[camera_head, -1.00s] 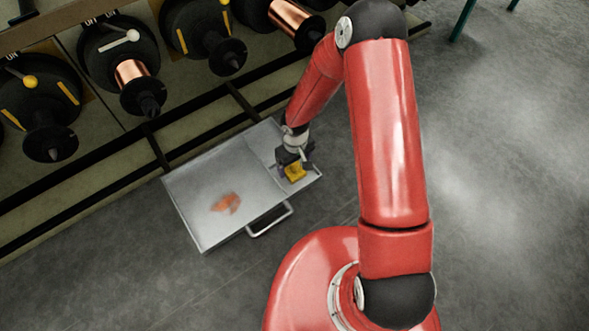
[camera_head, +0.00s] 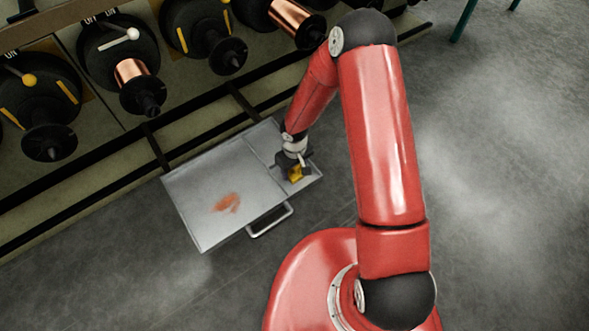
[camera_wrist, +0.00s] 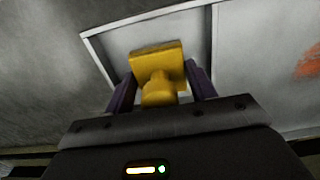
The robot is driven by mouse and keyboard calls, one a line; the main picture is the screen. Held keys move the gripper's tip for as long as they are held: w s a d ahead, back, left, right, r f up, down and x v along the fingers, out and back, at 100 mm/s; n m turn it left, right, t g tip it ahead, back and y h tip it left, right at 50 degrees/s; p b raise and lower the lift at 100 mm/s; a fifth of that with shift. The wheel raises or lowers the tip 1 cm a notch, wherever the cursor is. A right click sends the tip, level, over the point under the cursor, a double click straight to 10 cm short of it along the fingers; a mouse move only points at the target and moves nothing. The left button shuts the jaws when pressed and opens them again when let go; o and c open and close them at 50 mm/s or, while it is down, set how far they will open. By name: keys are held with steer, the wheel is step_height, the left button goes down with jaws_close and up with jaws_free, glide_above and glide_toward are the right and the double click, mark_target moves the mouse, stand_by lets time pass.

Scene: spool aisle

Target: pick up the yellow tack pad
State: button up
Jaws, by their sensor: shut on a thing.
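The yellow tack pad (camera_head: 296,173) is at the right end of the metal tray, in its narrow compartment. In the wrist view the yellow tack pad (camera_wrist: 158,68) shows a square block with a rounded knob toward me. My gripper (camera_head: 293,167) is over it from above. In the wrist view the two purple fingers of my gripper (camera_wrist: 160,92) stand on either side of the knob, shut on it. Whether the pad still touches the compartment floor I cannot tell.
The metal tray (camera_head: 190,190) has a large section with an orange-red smear (camera_head: 227,203) and a front handle (camera_head: 270,219). Behind it stands a rack with dark spools, some with copper wire (camera_head: 131,72). Grey floor (camera_head: 500,200) to the right is clear.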

steer(key=shift+r, duration=0.1)
step_height(320, 180, up, 20)
steer(key=p, duration=0.4)
